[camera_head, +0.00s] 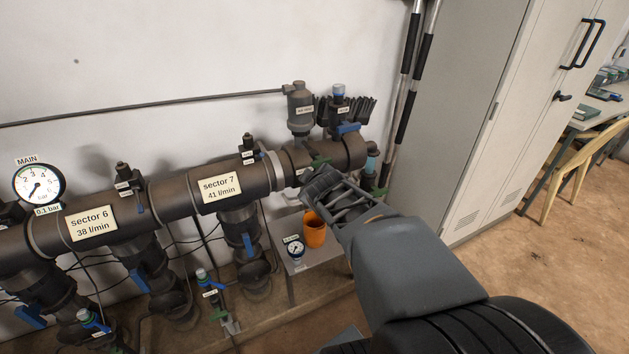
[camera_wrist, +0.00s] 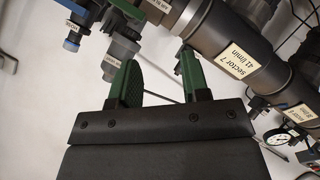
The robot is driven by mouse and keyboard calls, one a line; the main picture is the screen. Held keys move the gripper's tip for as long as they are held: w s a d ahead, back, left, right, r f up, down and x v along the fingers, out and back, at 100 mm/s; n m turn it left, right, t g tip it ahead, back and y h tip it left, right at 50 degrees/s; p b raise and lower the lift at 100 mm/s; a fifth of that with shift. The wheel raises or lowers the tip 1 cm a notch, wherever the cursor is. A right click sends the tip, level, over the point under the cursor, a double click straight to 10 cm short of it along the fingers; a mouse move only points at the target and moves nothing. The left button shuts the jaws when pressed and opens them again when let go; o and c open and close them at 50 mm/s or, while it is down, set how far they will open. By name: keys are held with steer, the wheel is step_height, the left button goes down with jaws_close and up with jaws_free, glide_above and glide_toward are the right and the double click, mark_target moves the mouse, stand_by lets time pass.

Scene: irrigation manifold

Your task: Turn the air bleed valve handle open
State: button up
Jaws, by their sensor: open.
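At the right end of the brown manifold pipe stand a grey cylindrical fitting (camera_head: 301,110) and a blue-capped fitting (camera_head: 338,103) with a blue lever handle (camera_head: 348,128) below it. The grey fitting (camera_wrist: 122,50) and blue-capped fitting (camera_wrist: 75,35) lie beyond the left finger.
The sector 7 plate (camera_head: 219,187) and sector 6 plate (camera_head: 92,222) mark the pipe. A pressure gauge (camera_head: 38,184) is at the left. An orange cup (camera_head: 314,230) and a small gauge (camera_head: 295,248) are on a low grey stand. A grey cabinet (camera_head: 480,120) stands right.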

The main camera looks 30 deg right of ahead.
mark_target(322, 160)
steer(key=d+f+n+t+y+b, duration=0.2)
steer(key=d+f+n+t+b, duration=0.45)
steer(key=d+n+b, duration=0.35)
steer(key=shift+n+t, duration=0.35)
steer(key=shift+n, duration=0.55)
steer(key=w, duration=0.9)
steer(key=w+d, duration=0.1)
steer(key=w, duration=0.3)
steer(key=shift+w+d+r, duration=0.1)
steer(key=shift+w+r, duration=0.15)
steer(key=shift+w, duration=0.1)
jaws_close()
